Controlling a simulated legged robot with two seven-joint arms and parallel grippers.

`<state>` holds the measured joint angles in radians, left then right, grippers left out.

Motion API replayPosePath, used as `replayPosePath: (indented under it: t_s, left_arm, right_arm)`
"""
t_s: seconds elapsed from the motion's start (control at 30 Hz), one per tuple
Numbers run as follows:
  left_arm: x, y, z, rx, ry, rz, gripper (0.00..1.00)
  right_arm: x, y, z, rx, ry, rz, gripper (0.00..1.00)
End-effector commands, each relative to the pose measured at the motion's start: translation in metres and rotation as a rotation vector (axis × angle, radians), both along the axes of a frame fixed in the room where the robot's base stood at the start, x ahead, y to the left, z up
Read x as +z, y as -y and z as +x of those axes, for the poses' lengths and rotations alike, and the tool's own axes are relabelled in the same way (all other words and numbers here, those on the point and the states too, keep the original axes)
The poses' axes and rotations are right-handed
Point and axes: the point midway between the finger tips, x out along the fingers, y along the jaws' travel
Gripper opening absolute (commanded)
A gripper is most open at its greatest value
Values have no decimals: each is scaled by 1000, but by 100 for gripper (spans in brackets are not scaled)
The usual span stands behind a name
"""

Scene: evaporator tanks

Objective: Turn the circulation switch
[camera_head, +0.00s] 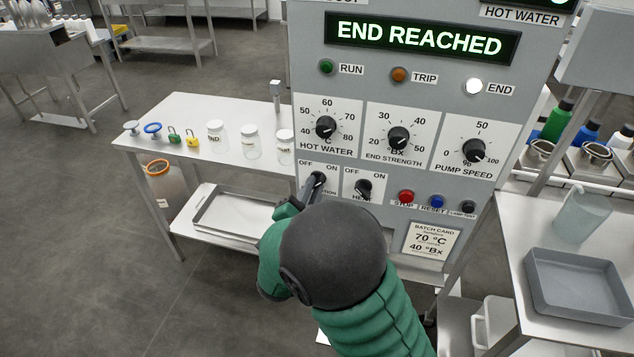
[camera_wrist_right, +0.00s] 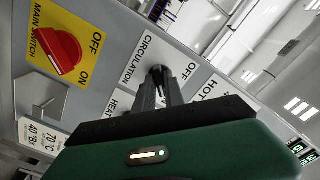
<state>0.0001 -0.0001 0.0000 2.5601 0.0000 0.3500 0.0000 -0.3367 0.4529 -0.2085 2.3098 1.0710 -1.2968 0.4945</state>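The circulation switch (camera_head: 318,179) is a black knob on a white plate marked OFF and ON, low on the left of the grey control panel. My right gripper (camera_head: 311,186) reaches it from below and hides much of the plate's lettering. In the right wrist view the circulation switch (camera_wrist_right: 158,72) shows at the tips of the two dark fingers (camera_wrist_right: 159,88), which stand close together around the knob. The knob's exact pointing is hard to read behind the fingers. My left gripper is not in view.
The heat switch (camera_head: 364,188) sits just right of the circulation switch. Stop (camera_head: 406,196) and reset (camera_head: 437,201) buttons are further right. The display (camera_head: 420,39) reads END REACHED, and the END lamp (camera_head: 473,86) is lit. A red main switch (camera_wrist_right: 58,50) shows in the wrist view.

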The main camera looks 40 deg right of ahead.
Motion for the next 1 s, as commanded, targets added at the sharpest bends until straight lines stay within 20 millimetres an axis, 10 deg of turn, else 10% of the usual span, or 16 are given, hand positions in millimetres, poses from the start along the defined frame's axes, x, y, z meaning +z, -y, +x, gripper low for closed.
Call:
replayPosePath:
  t_s: [1.0]
  left_arm:
    - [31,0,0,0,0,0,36]
  right_arm:
    - [4,1,-1,-2,-197,-169,0]
